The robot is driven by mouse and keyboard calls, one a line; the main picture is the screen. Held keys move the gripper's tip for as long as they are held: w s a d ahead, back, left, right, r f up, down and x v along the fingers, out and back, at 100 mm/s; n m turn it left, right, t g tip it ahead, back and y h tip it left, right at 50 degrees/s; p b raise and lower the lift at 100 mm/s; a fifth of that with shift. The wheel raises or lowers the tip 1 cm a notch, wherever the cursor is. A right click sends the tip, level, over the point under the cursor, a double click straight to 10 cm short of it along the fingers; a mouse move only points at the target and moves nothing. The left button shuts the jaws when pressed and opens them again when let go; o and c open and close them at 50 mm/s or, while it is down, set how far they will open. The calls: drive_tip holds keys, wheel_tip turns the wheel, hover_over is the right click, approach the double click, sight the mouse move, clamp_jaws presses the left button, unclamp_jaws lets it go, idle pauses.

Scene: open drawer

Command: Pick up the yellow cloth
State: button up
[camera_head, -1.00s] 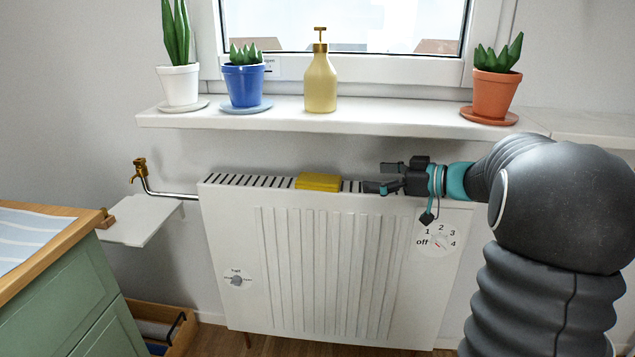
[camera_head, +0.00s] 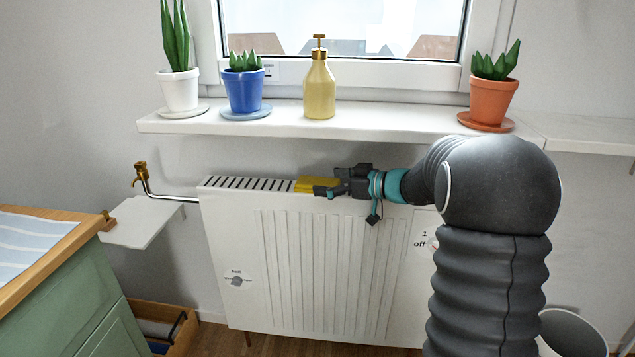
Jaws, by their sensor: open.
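The yellow cloth (camera_head: 308,185) lies folded flat on top of the white radiator (camera_head: 230,215), right of the dark grille slots. My gripper (camera_head: 326,182) is open at the cloth's right end, pointing left, with its fingers overlapping the cloth in the picture. The fingers and wrist hide the cloth's right part. I cannot tell whether the fingers touch it.
A windowsill (camera_head: 380,119) above the radiator holds a white pot (camera_head: 180,91), a blue pot (camera_head: 244,89), a yellow soap bottle (camera_head: 319,90) and an orange pot (camera_head: 491,100). A brass tap (camera_head: 140,172) is at left. A counter (camera_head: 55,255) stands at the front left.

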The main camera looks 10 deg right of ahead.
drive_tip(key=shift+w+a, duration=0.35)
drive_tip(key=shift+a, duration=0.05)
drive_tip(key=c, duration=1.3)
